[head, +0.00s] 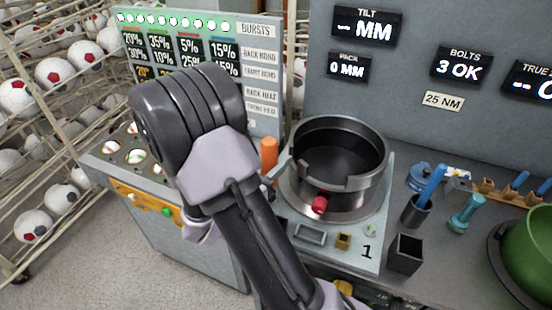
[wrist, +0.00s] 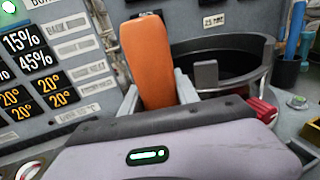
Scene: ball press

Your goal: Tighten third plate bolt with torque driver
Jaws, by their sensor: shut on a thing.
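The torque driver shows its orange handle in the wrist view (wrist: 148,60), upright and slightly tilted, and in the head view (head: 268,154). My gripper (wrist: 157,93) is shut on it, with one grey finger on each side. In the head view my arm hides most of the gripper. The driver is at the left side of the round black press pot (head: 340,150); its tip is hidden. The plate bolts are not clearly visible. The bolt display (head: 463,66) reads "3 OK", and a label (head: 443,101) below it reads "25 NM".
A red knob (head: 319,205) sits at the pot's front. Right of the press are a dark cup (head: 415,212) with a blue-handled tool, a teal tool (head: 466,214), an open black box (head: 405,253) and a green bowl (head: 530,255). A percentage panel (head: 195,60) stands behind left.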

